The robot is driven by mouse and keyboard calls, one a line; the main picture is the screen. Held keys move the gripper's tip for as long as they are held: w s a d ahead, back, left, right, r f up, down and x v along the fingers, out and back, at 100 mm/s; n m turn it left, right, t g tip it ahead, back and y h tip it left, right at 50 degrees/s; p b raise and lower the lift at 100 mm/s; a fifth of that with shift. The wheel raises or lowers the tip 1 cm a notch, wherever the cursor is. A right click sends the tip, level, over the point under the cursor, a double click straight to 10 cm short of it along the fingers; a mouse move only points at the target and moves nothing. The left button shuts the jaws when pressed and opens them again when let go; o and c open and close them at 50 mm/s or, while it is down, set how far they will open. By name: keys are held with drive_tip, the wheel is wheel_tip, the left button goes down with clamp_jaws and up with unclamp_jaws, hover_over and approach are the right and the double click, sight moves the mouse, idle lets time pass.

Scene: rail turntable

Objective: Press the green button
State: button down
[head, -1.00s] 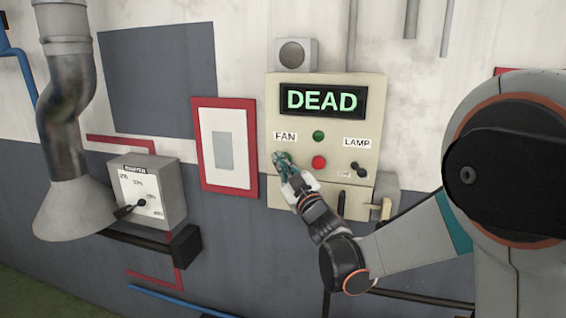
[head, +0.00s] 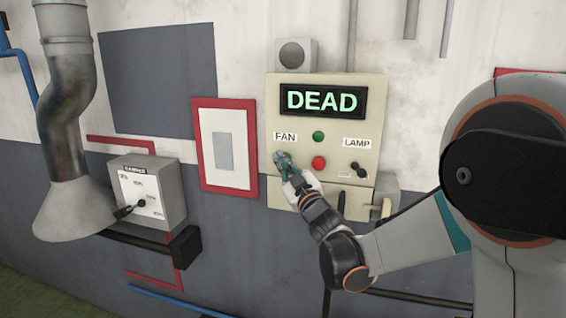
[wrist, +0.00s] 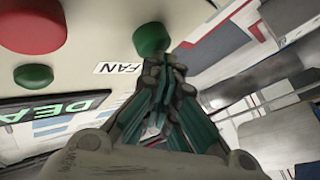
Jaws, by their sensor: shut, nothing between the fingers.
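The green button (wrist: 152,38) is a round dark-green knob below the FAN label, just past my fingertips in the wrist view. In the head view my gripper (head: 281,158) covers its place on the panel's left side. In the wrist view my gripper (wrist: 166,68) is shut with nothing between the fingers, its tips pointing at the button. I cannot tell whether the tips touch it. A smaller green round piece (head: 319,136) sits above the red button (head: 319,162); both also show at the left of the wrist view.
The cream panel (head: 350,80) has a lit DEAD display (head: 322,100) and a black LAMP switch (head: 358,168). A red-framed plate (head: 224,150) and a grey dial box (head: 148,190) are on the wall to its left.

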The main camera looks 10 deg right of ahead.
idle(0.5)
drive_tip(key=shift+s+a, duration=0.3)
drive_tip(key=shift+s, duration=0.4)
drive_tip(key=shift+s+a, duration=0.3)
drive_tip(key=shift+s, duration=0.5)
drive_tip(key=shift+s+a, duration=0.35)
drive_tip(key=shift+s, duration=0.4)
drive_tip(key=shift+s+a, duration=0.3)
drive_tip(key=shift+s, duration=0.5)
